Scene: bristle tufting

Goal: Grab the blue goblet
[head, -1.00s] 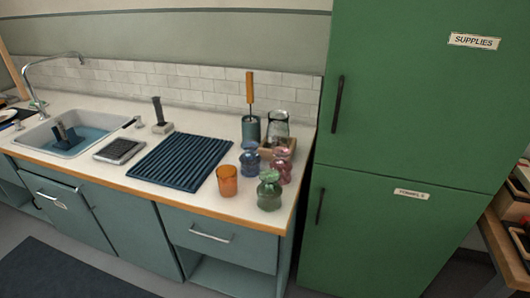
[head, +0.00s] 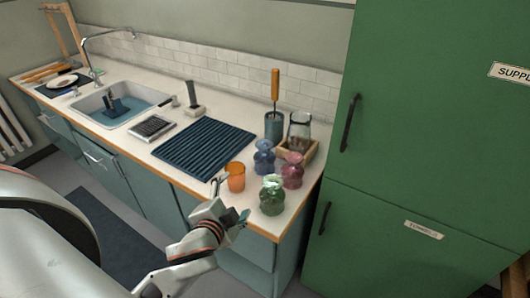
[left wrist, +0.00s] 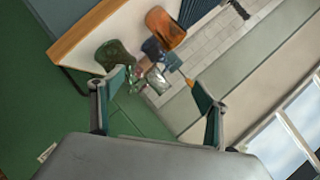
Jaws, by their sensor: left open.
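The blue goblet (head: 264,157) stands on the counter, behind the orange cup (head: 236,177) and left of the pink goblet (head: 292,170). The green goblet (head: 272,195) stands in front of it, nearer the counter's edge. My left gripper (head: 228,204) is open and empty at the counter's front edge, by the orange cup and green goblet and short of the blue goblet. In the left wrist view, the open fingers (left wrist: 160,104) frame the goblets, and the blue goblet (left wrist: 152,48) shows partly hidden beside the orange cup. My right gripper is not in view.
A dark blue ribbed mat (head: 204,147) lies left of the cups. A wooden tray (head: 308,150) with a glass jar and a blue holder (head: 274,126) with a wooden-handled tool stand behind. A tall green cabinet (head: 420,150) rises at the right.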

